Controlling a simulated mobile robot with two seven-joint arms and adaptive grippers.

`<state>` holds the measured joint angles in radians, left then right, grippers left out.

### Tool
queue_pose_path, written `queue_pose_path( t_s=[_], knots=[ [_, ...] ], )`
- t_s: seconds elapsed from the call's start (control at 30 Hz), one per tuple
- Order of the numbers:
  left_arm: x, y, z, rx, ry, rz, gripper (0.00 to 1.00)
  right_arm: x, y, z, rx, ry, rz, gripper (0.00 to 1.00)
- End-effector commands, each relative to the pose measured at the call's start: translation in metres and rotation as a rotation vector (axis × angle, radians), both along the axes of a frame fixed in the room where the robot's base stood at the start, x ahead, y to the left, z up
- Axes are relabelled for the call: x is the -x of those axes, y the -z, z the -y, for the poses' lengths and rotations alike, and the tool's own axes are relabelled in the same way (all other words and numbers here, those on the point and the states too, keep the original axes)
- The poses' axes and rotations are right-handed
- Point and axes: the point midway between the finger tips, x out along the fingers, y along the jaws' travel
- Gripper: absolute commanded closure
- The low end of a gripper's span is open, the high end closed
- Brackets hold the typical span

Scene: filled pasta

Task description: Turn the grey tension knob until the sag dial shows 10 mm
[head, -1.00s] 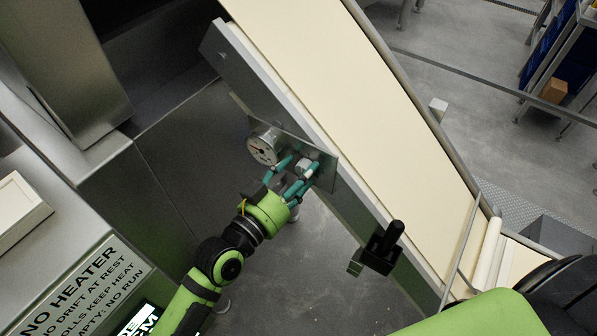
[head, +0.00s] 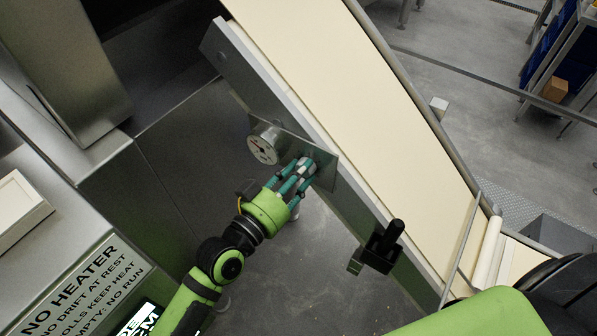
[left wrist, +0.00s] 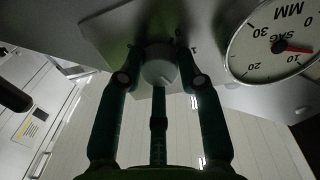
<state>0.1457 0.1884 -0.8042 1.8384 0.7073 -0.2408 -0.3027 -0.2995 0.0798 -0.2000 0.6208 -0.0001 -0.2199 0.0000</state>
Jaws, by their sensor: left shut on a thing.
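The grey tension knob (left wrist: 160,66) sits on a metal plate (head: 326,173) beside the cream sheet. My left gripper (head: 307,168) is shut on the knob, its teal fingers around it; they also show in the left wrist view. The round white sag dial (head: 264,147) is up and left of the knob. In the left wrist view the dial (left wrist: 262,52) appears tilted and is cut off at the right edge. My right gripper is not in view.
A black handle (head: 385,246) stands on the frame, lower right of the knob. The cream sheet (head: 345,95) runs diagonally past the plate. A sign headed NO HEATER (head: 80,290) is at lower left. The floor below my left gripper is open.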

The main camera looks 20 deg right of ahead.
Motion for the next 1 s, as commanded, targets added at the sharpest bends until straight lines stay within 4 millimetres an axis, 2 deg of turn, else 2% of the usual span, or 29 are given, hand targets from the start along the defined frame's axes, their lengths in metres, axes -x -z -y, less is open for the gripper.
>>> queue_pose_path(
  t_s=[0.03,0.5,1.0],
  knots=[
    [-0.0013,-0.0055,0.0,0.034,-0.003,-0.023,0.97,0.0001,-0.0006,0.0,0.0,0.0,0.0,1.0],
    [-0.0025,-0.007,-0.0005,0.234,-0.003,-0.271,0.97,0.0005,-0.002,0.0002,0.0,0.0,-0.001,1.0],
    [-0.0033,-0.0082,-0.001,0.287,-0.005,-0.333,0.97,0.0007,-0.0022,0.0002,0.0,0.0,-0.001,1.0]
  ],
)
